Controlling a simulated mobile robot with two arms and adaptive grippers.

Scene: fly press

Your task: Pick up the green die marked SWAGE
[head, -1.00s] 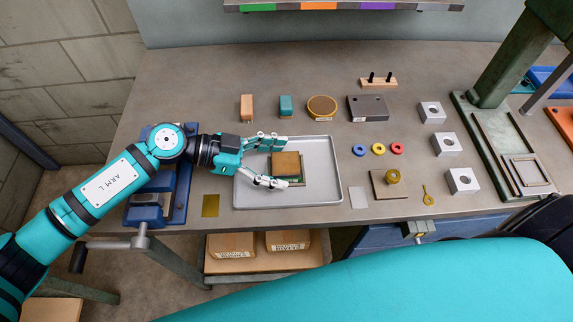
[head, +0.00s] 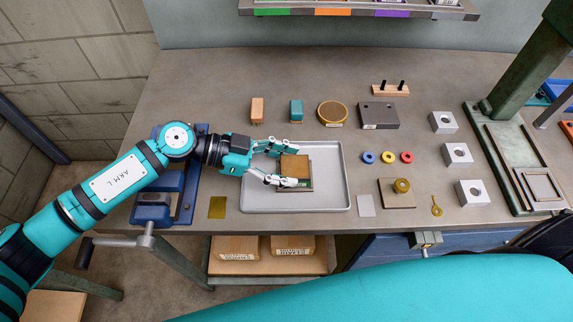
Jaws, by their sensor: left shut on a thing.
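The die (head: 295,167) is a square block with a brown top and a green band low on its front side. It sits within the outline of the grey metal tray (head: 330,203). Any SWAGE lettering is too small to read. My left gripper (head: 292,164) comes in from the left, with one finger along the die's far side and the other along its near side. It is shut on the die. Whether the die is lifted off the tray cannot be told. My right gripper is not in view.
Blue, yellow and red rings (head: 387,157) and several metal blocks (head: 457,154) lie to the right. A blue vise (head: 182,190) stands to the left.

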